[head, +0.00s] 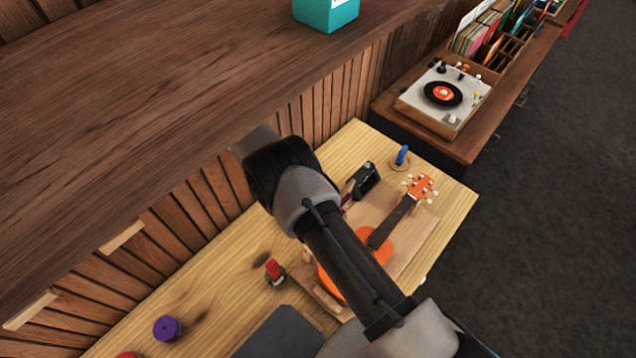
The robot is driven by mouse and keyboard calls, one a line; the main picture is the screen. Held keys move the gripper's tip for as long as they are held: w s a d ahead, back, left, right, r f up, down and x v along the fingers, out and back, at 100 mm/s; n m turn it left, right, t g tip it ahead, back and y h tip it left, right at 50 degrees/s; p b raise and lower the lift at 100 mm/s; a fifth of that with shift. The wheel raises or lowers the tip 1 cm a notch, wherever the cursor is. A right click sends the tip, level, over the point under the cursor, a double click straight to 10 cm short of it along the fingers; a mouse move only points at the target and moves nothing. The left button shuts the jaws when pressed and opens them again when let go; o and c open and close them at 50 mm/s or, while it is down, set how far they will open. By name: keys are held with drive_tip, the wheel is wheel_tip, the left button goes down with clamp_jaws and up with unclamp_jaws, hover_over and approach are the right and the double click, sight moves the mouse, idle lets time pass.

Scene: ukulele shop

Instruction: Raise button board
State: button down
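No object here can be identified for certain as the button board. A small black boxy item (366,180) stands on the light wooden workbench (215,287), just behind an orange ukulele (376,244). The ukulele lies on a flat wooden board (418,237) with its headstock toward the upper right. My arm crosses the middle of the view and hides part of the ukulele, the board and the bench. My gripper cannot be made out; the arm's end is hidden behind its own links.
A dark wooden shelf (150,110) with a teal box (326,14) overhangs the bench. A red and green item (275,271), a purple round item (166,328), a dark grey mat (280,336) and a blue item (402,155) are on the bench. A turntable (444,98) stands beyond.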

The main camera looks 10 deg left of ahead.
drive_tip(key=shift+f, duration=0.1)
drive_tip(key=c, duration=1.3)
unclamp_jaws()
drive_tip(key=shift+s+d+b, duration=0.1)
drive_tip(key=shift+b, duration=0.2)
